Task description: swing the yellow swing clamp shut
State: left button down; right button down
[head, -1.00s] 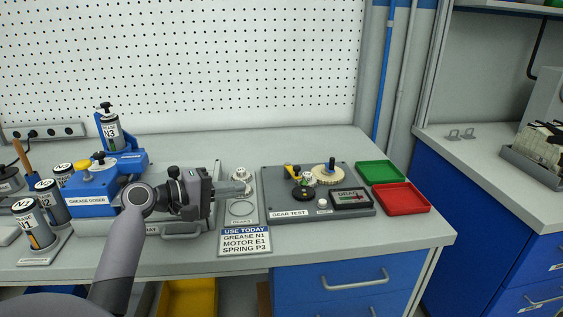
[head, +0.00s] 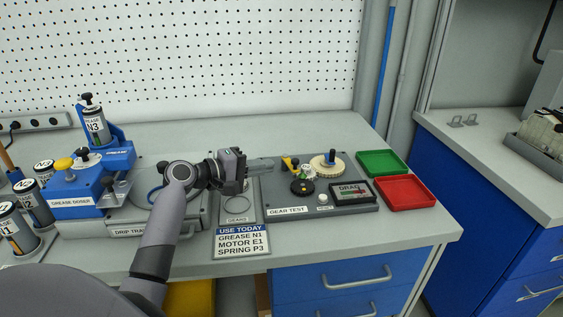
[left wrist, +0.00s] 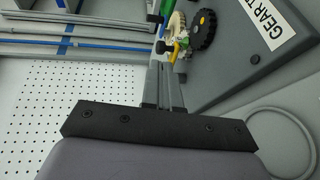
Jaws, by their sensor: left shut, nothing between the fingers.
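In the left wrist view a yellow part of the clamp (left wrist: 168,46) shows just beyond the fingertips. My left gripper (head: 270,164) is shut and empty. It points right, its tips just left of the clamp; I cannot tell whether they touch it. It also shows in the left wrist view (left wrist: 164,66). My right gripper is not in view.
A drag meter (head: 351,192) sits at the board's front right. A green tray (head: 382,163) and a red tray (head: 405,192) lie right of the board. The blue grease doser (head: 85,200) stands at the left. A sign (head: 241,241) is at the table's front edge.

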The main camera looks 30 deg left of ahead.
aim_at(292, 162)
pick_arm(q)
jog(key=shift+x, duration=2.75)
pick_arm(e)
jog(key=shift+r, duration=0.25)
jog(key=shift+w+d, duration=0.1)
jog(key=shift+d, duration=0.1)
